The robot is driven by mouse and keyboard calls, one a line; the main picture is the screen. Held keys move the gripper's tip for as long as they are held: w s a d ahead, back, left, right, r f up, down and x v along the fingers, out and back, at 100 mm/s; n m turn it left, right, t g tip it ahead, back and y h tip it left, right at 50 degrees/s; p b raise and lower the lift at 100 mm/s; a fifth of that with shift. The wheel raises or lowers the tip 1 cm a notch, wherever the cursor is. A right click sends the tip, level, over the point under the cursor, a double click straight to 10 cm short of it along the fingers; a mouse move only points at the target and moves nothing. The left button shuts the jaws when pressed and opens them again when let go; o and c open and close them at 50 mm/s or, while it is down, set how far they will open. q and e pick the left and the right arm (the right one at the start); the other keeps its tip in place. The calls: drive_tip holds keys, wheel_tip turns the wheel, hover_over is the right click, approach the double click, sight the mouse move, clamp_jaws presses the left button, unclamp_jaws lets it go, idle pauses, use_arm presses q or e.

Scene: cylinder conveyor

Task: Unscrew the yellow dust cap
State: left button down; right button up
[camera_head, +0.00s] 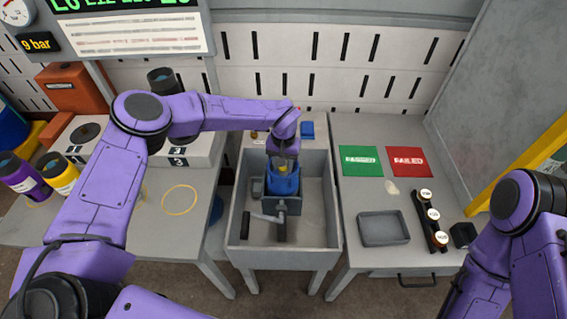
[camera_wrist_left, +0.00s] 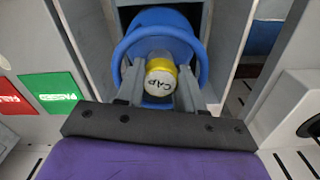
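The yellow dust cap (camera_wrist_left: 161,77), with a white top lettered CAP, sits on top of the blue cylinder (camera_wrist_left: 155,32) inside its round blue collar. In the head view the blue cylinder (camera_head: 284,183) stands upright in a clamp in the grey trough. My right gripper is outside the view.
The trough (camera_head: 318,205) has raised walls around the clamp and its black-ended handle (camera_head: 262,217). On the right bench are a green mat (camera_head: 360,170), a red FAILED mat (camera_head: 411,171), a grey tray (camera_head: 383,228) and a rack of round-topped pieces (camera_head: 431,217). Coloured cylinders (camera_head: 60,185) stand far left.

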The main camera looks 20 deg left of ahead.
use_arm(q)
drive_tip(key=n+b, duration=0.1)
drive_tip(key=n, duration=0.1)
drive_tip(key=shift+f+n, duration=0.15)
drive_tip(key=shift+n, duration=1.85)
drive_tip(key=shift+n+b, duration=0.7)
drive_tip(key=shift+n, duration=1.3)
drive_tip(key=shift+r+n+b, duration=0.2)
drive_tip(key=shift+n+b, duration=0.1)
drive_tip(key=shift+n, duration=0.7)
